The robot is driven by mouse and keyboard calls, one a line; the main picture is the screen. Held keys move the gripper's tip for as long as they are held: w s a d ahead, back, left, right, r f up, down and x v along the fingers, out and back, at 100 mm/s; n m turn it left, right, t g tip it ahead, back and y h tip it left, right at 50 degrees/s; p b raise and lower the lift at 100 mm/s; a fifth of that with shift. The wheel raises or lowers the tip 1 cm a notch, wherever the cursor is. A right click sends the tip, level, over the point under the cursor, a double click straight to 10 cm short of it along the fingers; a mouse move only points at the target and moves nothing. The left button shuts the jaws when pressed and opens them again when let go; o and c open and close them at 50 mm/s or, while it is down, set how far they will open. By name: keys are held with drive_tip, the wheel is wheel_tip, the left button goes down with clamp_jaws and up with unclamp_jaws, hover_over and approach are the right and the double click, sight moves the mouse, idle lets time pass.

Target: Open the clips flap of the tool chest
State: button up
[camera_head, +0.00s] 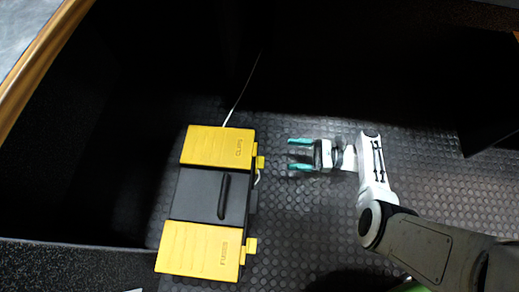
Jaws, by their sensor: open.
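The tool chest (195,194) lies on the floor left of centre, with a dark middle section and a black handle. Its yellow clips flap (215,147) is at the far end, marked CLIPS, and lies flat and shut. A small yellow tab (260,162) sticks out at its right edge. A second yellow flap (200,250), marked FUSES, is at the near end and also looks shut. My gripper (292,154) is open and empty, its teal fingers pointing left toward the clips flap's tab. A gap of floor separates them.
Dark studded floor (310,215) lies bare around my gripper and right of the chest. A thin white cable (238,102) runs behind the chest. Dark walls stand at the left and back, with a wooden edge (40,45) at upper left.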

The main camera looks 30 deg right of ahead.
drive_tip(key=b+x, duration=0.2)
drive_tip(key=x, duration=0.9)
drive_tip(key=shift+w+d, duration=0.2)
drive_tip(key=shift+c, duration=0.4)
